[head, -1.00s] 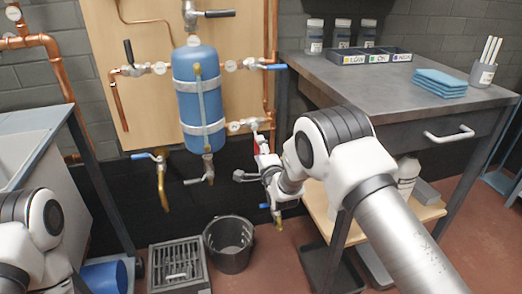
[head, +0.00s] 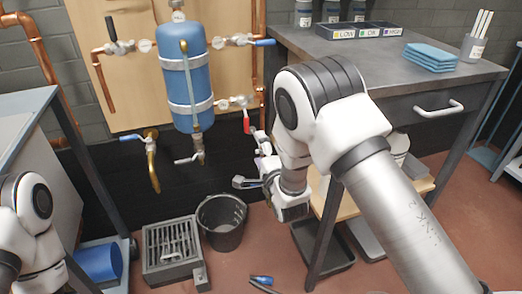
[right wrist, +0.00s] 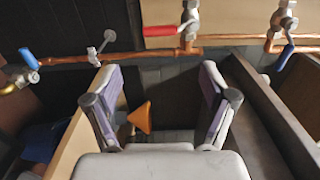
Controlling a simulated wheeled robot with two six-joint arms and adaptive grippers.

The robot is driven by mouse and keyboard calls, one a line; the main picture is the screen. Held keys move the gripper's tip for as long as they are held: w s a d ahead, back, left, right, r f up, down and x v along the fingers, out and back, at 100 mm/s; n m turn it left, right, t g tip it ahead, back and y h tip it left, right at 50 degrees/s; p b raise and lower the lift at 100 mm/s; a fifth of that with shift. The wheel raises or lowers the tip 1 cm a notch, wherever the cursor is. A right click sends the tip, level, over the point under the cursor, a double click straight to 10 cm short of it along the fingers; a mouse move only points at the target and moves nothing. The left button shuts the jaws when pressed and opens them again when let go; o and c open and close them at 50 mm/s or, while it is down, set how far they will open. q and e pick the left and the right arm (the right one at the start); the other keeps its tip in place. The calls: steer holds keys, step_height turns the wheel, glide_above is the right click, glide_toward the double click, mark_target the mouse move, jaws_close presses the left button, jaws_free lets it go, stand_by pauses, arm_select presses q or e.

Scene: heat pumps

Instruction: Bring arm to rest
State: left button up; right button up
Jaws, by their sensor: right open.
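My right arm reaches in from the lower right in the head view. Its gripper (head: 250,165) points away, below the red-handled valve (head: 247,122). In the right wrist view, the gripper's two fingers (right wrist: 154,82) stand wide apart with nothing gripped between them. The red handle (right wrist: 172,30) shows beyond the fingertips, apart from them. An orange, cone-like thing (right wrist: 140,118) shows farther off, between the fingers. My left arm shows at the lower left edge of the head view; its gripper is out of the picture.
A blue tank (head: 186,80) hangs on the wooden panel amid copper pipes. A dark bucket (head: 222,220) and a grated box (head: 172,250) stand on the floor. The workbench (head: 330,55) is close to my right arm. A small blue-and-dark object (head: 262,281) shows at the bottom edge.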

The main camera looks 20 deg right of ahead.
steer(key=shift+s, duration=0.4)
steer(key=s+d+f+n+g+h, duration=0.1)
steer(key=s+d+f+g, duration=0.25)
steer(key=s+f, duration=0.6)
steer(key=s+d+f+n+g, duration=0.1)
steer(key=s+d+f+g, duration=0.25)
steer(key=s+f, duration=0.65)
steer(key=s+f+n+g, duration=0.55)
steer(key=s+n, duration=0.25)
steer(key=s, duration=0.3)
steer(key=s+f+n+g, duration=0.4)
steer(key=s+n+g, duration=0.25)
steer(key=s, duration=0.45)
step_height(320, 180, up, 33)
steer(key=t+p, duration=0.1)
steer(key=p, duration=3.1)
steer(key=shift+a+n+p, duration=0.2)
steer(key=shift+n+p, duration=0.15)
steer(key=shift+n, duration=0.1)
